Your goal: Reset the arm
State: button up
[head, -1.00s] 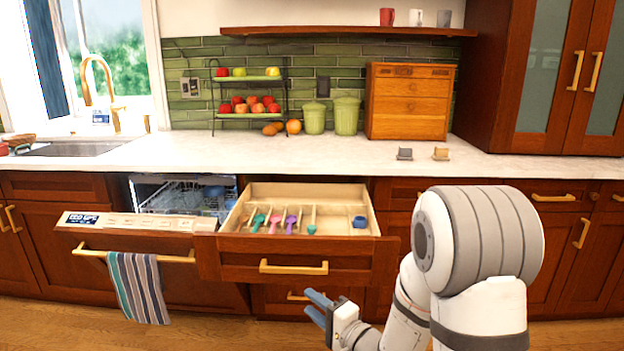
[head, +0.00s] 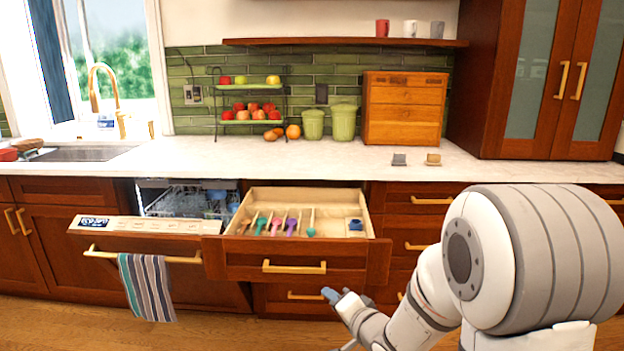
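My arm (head: 520,250) fills the lower right of the head view, bent low in front of the cabinets. My gripper (head: 331,295) is below and in front of the open drawer (head: 264,254), near its brass handle in the picture. Its blue-grey fingertips show small and nearly edge-on, so I cannot make out a gap between them. I see nothing hanging from it. The rest of the hand is partly hidden by my own wrist.
The drawer stands pulled out, with several colored utensils (head: 276,225) and a blue item (head: 356,224) inside. Left of it, the dishwasher door (head: 146,225) is partly open, with a striped towel (head: 146,287) on its handle. Floor shows at lower left.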

jog(key=s+d+r+n+g+h+p, duration=0.3)
jog(key=s+d+r+h+p, duration=0.35)
jog(key=d+r, duration=0.3)
jog(key=s+r+n+g+p, duration=0.2)
jog(key=s+r+g+p, duration=0.1)
jog(key=s, duration=0.6)
jog(key=s+r+n+g+p, duration=0.2)
jog(key=s+r+g+p, duration=0.2)
jog(key=s+r, duration=0.3)
jog(key=shift+s+d+p, duration=0.15)
jog(key=shift+s+p, duration=0.35)
jog(key=shift+s, duration=0.7)
jog(key=shift+h, duration=0.25)
